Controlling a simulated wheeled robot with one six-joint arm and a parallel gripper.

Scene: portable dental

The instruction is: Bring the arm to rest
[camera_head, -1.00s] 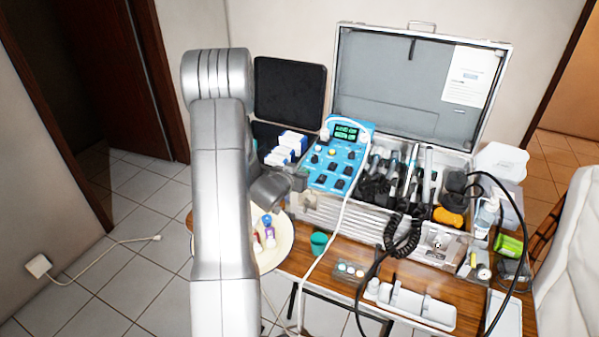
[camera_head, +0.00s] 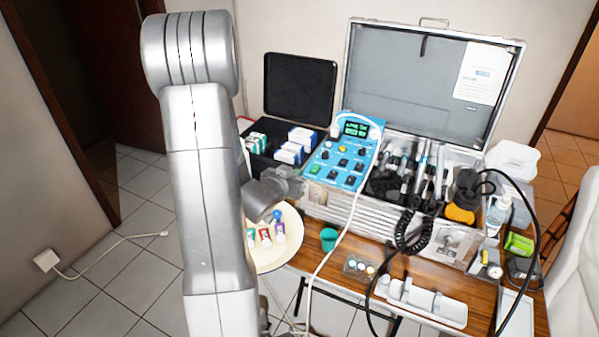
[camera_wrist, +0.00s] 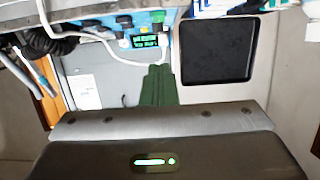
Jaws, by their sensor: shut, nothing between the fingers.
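My arm (camera_head: 208,200) stands upright on the left of the head view, its thick silver links bent at the top. Its grey wrist part (camera_head: 272,188) shows to the right of the link, above the round tray and just left of the blue control unit. My gripper (camera_wrist: 158,84) shows in the wrist view as two dark green fingers lying together, with nothing between them. In that view the scene appears upside down, and the control unit (camera_wrist: 143,25) is beyond the fingertips. The fingers cannot be made out clearly in the head view.
An open silver case (camera_head: 345,212) with dental tools stands on a wooden table (camera_head: 400,262). A cream round tray (camera_head: 287,250) holds small tubes. A black box (camera_head: 300,90) with cartons is behind my wrist. A teal cup (camera_head: 328,239) and hanging cables are close by.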

